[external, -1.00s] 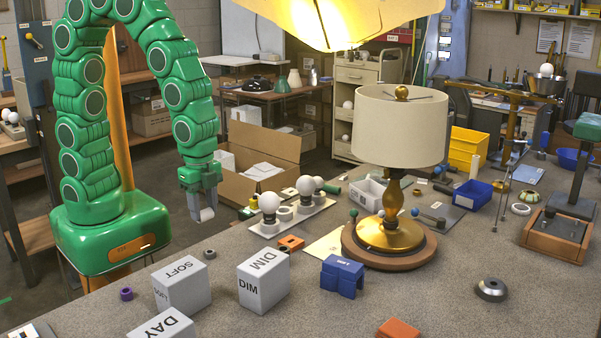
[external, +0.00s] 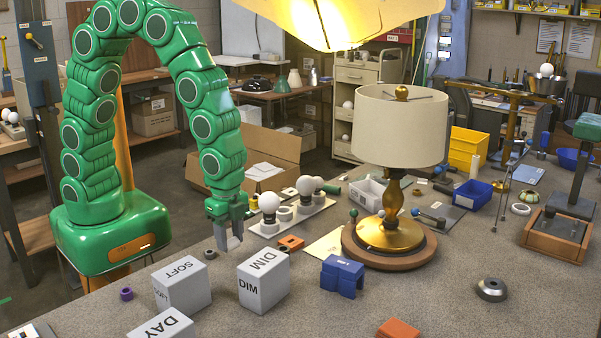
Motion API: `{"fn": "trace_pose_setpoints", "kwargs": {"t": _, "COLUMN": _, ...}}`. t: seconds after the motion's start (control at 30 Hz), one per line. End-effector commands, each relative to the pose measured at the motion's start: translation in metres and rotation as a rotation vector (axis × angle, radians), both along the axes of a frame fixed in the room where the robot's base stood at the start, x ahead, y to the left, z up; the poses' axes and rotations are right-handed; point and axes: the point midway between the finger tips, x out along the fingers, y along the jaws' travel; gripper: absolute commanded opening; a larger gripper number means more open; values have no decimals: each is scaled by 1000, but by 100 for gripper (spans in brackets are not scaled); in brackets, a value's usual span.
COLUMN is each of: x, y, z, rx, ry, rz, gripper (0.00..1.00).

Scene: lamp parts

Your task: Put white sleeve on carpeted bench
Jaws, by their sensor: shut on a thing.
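My gripper (external: 229,238) is shut on a small pale piece (external: 234,243), which looks like the white sleeve. The fingers hide most of it. The gripper points down at the back left part of the carpeted bench (external: 420,298), a grey speckled surface, behind the DIM and SOFT boxes. I cannot tell whether the piece touches the bench or hangs just above it.
The SOFT box (external: 182,285) and DIM box (external: 263,281) stand in front of my gripper. A small dark ring (external: 210,254) lies to its left. A bulb tray (external: 292,222), an orange block (external: 291,243) and the lamp (external: 398,225) are to the right.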

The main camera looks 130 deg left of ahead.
Motion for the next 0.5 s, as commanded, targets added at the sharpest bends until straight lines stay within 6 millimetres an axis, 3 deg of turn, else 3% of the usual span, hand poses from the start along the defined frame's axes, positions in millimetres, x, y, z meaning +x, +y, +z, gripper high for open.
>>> {"fn": "trace_pose_setpoints", "kwargs": {"t": 0.33, "x": 3, "y": 1, "z": -31, "rx": -1, "ry": 3, "rz": 0, "gripper": 14}}
{"fn": "trace_pose_setpoints", "kwargs": {"t": 0.5, "x": 4, "y": 1, "z": -35, "rx": 1, "ry": 0, "rz": 0, "gripper": 14}}
